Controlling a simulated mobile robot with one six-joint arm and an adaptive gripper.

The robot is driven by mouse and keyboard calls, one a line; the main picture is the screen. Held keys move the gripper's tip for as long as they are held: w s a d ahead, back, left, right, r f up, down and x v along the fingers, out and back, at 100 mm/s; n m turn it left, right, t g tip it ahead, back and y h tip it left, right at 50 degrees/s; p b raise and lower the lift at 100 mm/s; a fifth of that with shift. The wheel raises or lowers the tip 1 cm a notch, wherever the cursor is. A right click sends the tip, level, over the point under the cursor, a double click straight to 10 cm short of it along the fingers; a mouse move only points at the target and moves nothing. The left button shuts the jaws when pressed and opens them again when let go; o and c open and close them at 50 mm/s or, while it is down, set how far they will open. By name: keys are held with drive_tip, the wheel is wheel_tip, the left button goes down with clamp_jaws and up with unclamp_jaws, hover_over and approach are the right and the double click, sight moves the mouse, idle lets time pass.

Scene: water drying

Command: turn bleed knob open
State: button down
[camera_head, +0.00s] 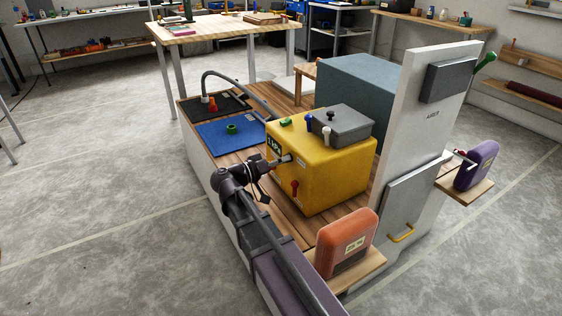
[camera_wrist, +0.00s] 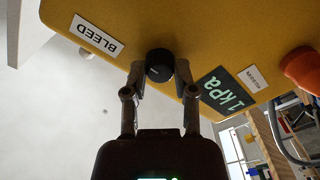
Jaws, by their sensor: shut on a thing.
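The yellow box (camera_head: 335,170) stands on the wooden-topped bench. Its front face fills the top of the wrist view (camera_wrist: 220,40), which sees it upside down. A round black knob (camera_wrist: 159,66) with a light pointer line sticks out of this face. A white BLEED label (camera_wrist: 97,34) is to one side of the knob, and a dark display (camera_wrist: 226,90) reading 1 kPa is to the other. My gripper (camera_wrist: 160,72) is shut on the knob, one finger on each side. In the head view my gripper (camera_head: 272,165) is at the box's front face.
A red lever (camera_head: 295,187) is on the same face. A grey lidded block (camera_head: 342,126) sits on top of the box. A blue mat (camera_head: 228,138) lies to the left, an orange case (camera_head: 346,243) stands near front right, and a white upright panel (camera_head: 415,130) rises behind.

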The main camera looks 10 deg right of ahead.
drive_tip(key=shift+s+d, duration=0.1)
drive_tip(key=shift+c, duration=2.1)
unclamp_jaws()
drive_tip(key=v, duration=1.2)
